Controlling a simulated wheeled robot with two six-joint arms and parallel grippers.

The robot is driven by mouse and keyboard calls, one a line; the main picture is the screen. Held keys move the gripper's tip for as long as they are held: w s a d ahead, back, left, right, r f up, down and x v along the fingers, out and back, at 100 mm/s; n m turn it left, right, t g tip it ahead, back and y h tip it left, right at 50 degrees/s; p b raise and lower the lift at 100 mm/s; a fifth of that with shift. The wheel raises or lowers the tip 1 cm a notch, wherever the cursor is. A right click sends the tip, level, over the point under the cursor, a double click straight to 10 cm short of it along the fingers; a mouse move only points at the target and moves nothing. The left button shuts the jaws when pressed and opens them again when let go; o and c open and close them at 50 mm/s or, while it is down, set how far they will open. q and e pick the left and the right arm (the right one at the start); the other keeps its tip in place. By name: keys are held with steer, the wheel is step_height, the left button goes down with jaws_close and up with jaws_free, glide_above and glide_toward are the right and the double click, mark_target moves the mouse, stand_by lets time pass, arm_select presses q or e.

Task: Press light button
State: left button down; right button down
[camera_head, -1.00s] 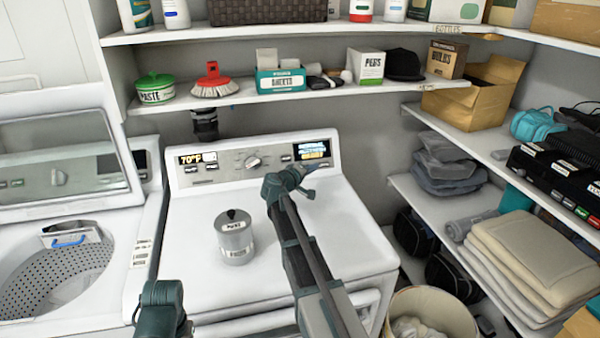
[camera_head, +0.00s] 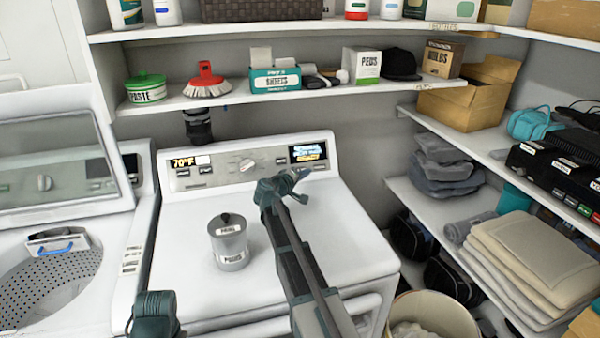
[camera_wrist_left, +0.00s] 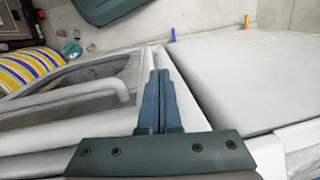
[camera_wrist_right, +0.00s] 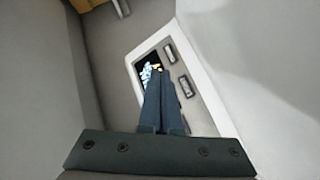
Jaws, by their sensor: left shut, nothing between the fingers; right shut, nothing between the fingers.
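A white dryer with a grey control panel (camera_head: 225,172) stands in the middle of the head view. The panel has a lit temperature readout, a round knob (camera_head: 247,165), a lit display (camera_head: 308,153) and several small labelled buttons; I cannot read which is the light button. My right gripper (camera_head: 298,175) is shut and empty, in front of the panel's right part. In the right wrist view its fingertips (camera_wrist_right: 158,75) overlap the display's lower edge, beside two buttons (camera_wrist_right: 170,52); contact cannot be told. My left gripper (camera_wrist_left: 160,75) is shut and empty in the left wrist view.
A metal canister (camera_head: 229,242) stands on the dryer top, left of my right arm. An open washer (camera_head: 50,250) is at left. Shelves above hold boxes and a brush (camera_head: 206,80). Folded towels (camera_head: 530,255) fill the right shelf; a bin (camera_head: 432,318) stands below.

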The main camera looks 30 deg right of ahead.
mark_target(305, 168)
steer(key=shift+w+d+f+b, duration=0.25)
steer(key=shift+w+f+b, duration=0.3)
steer(key=shift+w, duration=0.55)
steer(key=shift+w+d+f+b, duration=0.3)
steer(key=shift+w+f+b, duration=0.15)
steer(key=shift+w, duration=0.7)
steer(key=shift+w+d+f+b, duration=0.25)
steer(key=shift+w+f+b, duration=0.3)
steer(key=shift+w, duration=0.55)
steer(key=shift+w+f, duration=0.1)
steer(key=shift+w, duration=0.05)
steer(key=shift+w+d+f, duration=0.1)
steer(key=shift+w, duration=0.15)
steer(key=shift+w+d+f, duration=0.1)
steer(key=shift+w+f, duration=0.05)
steer(key=shift+w, duration=0.15)
stand_by(0.4)
steer(key=shift+s+a+r, duration=0.2)
steer(key=shift+s+r, duration=0.1)
steer(key=shift+s, duration=0.4)
steer(key=shift+s+a+r+p, duration=0.2)
steer(key=shift+s+r+p, duration=0.2)
steer(key=shift+s, duration=0.35)
steer(key=shift+s+a+r+p, duration=0.15)
steer(key=shift+s+r+p, duration=0.25)
steer(key=shift+s, duration=0.35)
steer(key=shift+s+a+r+p, duration=0.2)
steer(key=shift+s+r+p, duration=0.15)
steer(key=shift+s, duration=0.4)
steer(key=shift+f, duration=0.1)
